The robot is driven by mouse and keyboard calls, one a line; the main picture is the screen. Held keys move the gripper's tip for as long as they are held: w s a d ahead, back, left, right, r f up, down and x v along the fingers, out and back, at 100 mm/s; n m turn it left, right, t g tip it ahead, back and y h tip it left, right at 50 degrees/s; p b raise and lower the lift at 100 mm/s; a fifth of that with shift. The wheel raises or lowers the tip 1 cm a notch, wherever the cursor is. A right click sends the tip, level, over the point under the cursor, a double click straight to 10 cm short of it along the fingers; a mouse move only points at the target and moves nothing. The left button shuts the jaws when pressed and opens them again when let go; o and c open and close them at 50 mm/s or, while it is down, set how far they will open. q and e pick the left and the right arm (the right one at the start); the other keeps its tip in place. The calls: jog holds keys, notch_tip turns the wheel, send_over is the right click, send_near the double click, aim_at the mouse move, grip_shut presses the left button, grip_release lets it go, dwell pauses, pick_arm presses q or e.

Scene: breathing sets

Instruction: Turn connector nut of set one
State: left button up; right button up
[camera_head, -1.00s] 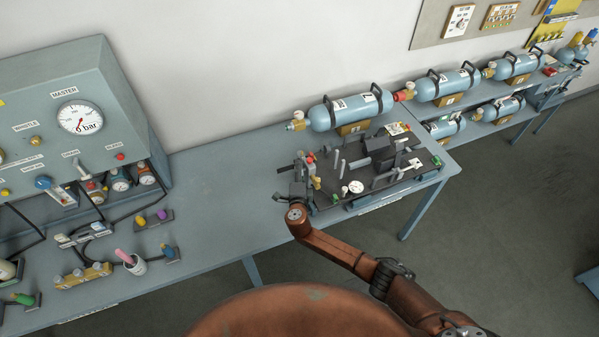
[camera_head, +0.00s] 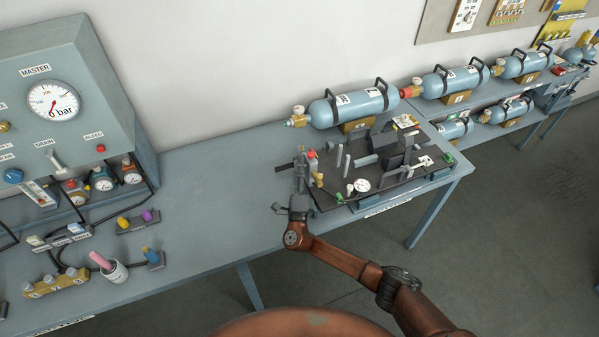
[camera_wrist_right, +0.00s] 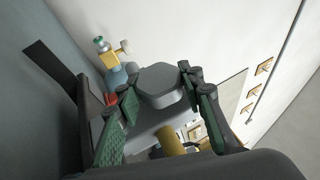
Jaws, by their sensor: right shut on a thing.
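The breathing set on the near bench has a dark backplate (camera_head: 330,200) with a regulator, gauge and small fittings on it. A blue-grey cylinder (camera_head: 352,106) lies behind it. My right gripper (camera_head: 301,165) is at the plate's left end, beside a red-topped fitting (camera_head: 311,157). In the right wrist view its two green-padded fingers (camera_wrist_right: 159,90) are shut on a grey hexagonal nut (camera_wrist_right: 161,80), which sits between the tips. The nut is too small and covered to make out in the head view. My left gripper is not in view.
A master gauge panel (camera_head: 60,100) stands at the left, with hoses, small valves and a white cup (camera_head: 114,271) before it. More cylinders (camera_head: 455,82) lie on shelves at the right. The bench middle (camera_head: 210,200) is clear.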

dwell(0.6)
jog(key=o, duration=1.2)
jog(key=shift+f, duration=0.1)
jog(key=v, duration=1.2)
jog(key=shift+f, duration=0.2)
jog(key=shift+w, duration=0.1)
